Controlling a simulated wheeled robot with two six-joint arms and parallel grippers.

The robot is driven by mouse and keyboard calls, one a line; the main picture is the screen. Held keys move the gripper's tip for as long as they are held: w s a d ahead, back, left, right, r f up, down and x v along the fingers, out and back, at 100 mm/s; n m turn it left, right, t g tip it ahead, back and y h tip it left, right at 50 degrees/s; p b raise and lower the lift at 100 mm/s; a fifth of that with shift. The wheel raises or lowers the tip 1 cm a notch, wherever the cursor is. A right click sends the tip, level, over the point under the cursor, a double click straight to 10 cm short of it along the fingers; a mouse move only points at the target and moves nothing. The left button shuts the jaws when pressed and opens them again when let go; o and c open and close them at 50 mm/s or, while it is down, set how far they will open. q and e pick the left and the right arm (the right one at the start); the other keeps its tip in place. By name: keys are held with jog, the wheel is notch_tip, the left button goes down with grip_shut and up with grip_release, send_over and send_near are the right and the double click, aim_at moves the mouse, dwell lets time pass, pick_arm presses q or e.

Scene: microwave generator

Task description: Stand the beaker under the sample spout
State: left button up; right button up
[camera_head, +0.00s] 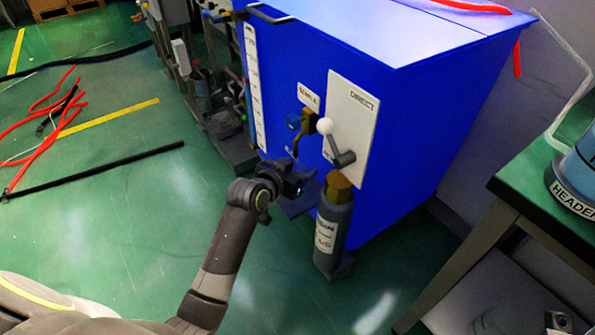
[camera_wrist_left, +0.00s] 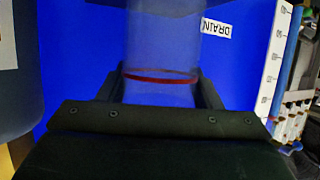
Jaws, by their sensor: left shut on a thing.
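My left gripper (camera_head: 292,180) is in front of the blue cabinet (camera_head: 262,100), below the sample spout (camera_head: 304,128), which is brass with a blue handle under a SAMPLE label (camera_head: 308,96). In the left wrist view, my left gripper (camera_wrist_left: 160,86) is shut on the beaker (camera_wrist_left: 160,50), a clear vessel with a red ring. The beaker is hard to make out in the head view, so its exact offset from the spout cannot be told. A small blue ledge (camera_head: 297,206) shows just below the gripper. My right gripper is not in view.
A DIRECT panel (camera_head: 350,125) with a white-knobbed lever is right of the spout. Below it, a brass outlet (camera_head: 338,187) meets a grey labelled cylinder (camera_head: 331,235). A DRAIN label (camera_wrist_left: 216,27) appears inverted in the left wrist view. A green table (camera_head: 545,205) stands right. Red hoses (camera_head: 40,125) lie left.

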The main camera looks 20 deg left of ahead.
pick_arm(q)
jog(key=shift+r, duration=0.15)
jog(key=shift+f, duration=0.2)
jog(key=o, duration=1)
